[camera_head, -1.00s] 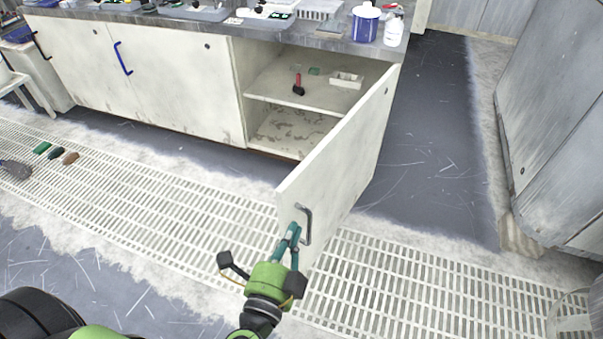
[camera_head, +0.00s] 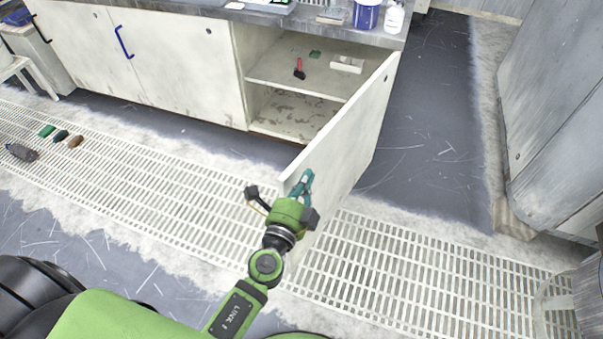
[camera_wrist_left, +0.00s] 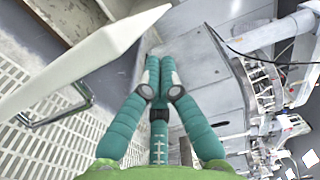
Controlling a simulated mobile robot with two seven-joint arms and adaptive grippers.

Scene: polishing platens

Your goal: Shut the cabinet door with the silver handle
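The cabinet door (camera_head: 350,140) is white and stands wide open, its free edge toward me. In the left wrist view the door (camera_wrist_left: 85,62) crosses the upper left, and its silver handle (camera_wrist_left: 55,119) shows at the left, outside the fingers. In the head view the handle is hidden behind my left gripper. My left gripper (camera_head: 304,180) is beside the door's free edge. Its teal fingers also show in the left wrist view (camera_wrist_left: 159,66), tips together and nothing between them. Whether it touches the door, I cannot tell. My right gripper is not in view.
The open cabinet shelf (camera_head: 290,80) holds a red-handled tool (camera_head: 299,68) and a white tray (camera_head: 347,64). A closed door with a blue handle (camera_head: 123,42) is to the left. Grey cabinets (camera_head: 550,110) stand at right. A floor grating (camera_head: 150,170) runs across, with small objects lying at left.

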